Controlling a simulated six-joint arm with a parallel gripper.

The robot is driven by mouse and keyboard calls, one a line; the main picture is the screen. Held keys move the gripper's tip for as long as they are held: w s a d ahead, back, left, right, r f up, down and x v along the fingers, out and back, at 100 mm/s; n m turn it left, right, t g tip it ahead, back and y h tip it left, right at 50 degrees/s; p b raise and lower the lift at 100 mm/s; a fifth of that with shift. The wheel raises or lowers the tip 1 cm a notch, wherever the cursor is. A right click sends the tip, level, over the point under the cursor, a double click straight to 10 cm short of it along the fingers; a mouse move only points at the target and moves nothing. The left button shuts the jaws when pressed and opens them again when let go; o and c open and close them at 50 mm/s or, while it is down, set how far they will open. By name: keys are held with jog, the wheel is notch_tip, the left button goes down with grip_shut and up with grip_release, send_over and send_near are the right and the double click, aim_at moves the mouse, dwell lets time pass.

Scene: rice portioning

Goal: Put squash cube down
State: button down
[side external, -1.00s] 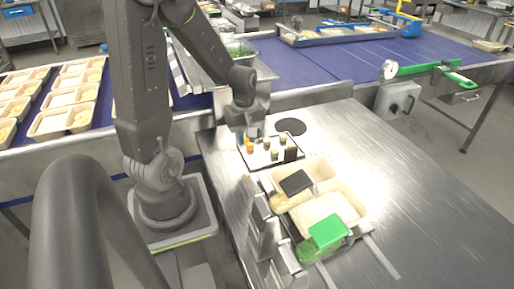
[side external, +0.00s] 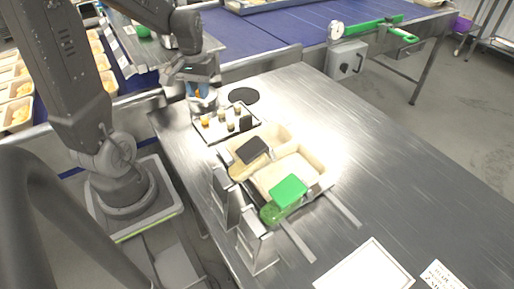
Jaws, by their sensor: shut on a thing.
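My gripper (side external: 202,101) is shut on a small orange squash cube (side external: 197,93), which is partly hidden between its pale blue-tinted fingers. It is just above the far left part of a small white tray with a dark rim (side external: 213,136). Another small orange cube (side external: 206,121) is on that tray, below the fingers. I cannot tell whether the held cube touches anything.
Several small pale and dark pieces stand on the tray. In front are two beige containers (side external: 312,157), with a black-topped tool (side external: 252,150) and a green-topped tool (side external: 288,190) over them. A dark disc (side external: 243,95) lies behind. The steel table (side external: 390,170) is clear to the right.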

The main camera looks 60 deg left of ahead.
jog(key=w+d+f+m, duration=0.2)
jog(key=w+d+m, duration=0.1)
jog(key=d, duration=0.2)
jog(key=w+d+f+m, duration=0.2)
jog(key=w+d, duration=0.2)
jog(key=d, duration=0.2)
jog(key=w+d+f+m, duration=0.1)
jog(key=w+d+m, duration=0.2)
jog(key=w+d, duration=0.1)
jog(key=shift+d+f+m, duration=0.3)
jog(key=shift+d+f, duration=0.1)
jog(key=shift+d, duration=0.25)
jog(key=shift+w+d+f, duration=0.2)
jog(key=shift+d+f, duration=0.15)
jog(key=shift+f, duration=1.85)
jog(key=shift+f, duration=0.1)
jog(key=c, duration=1.3)
grip_release()
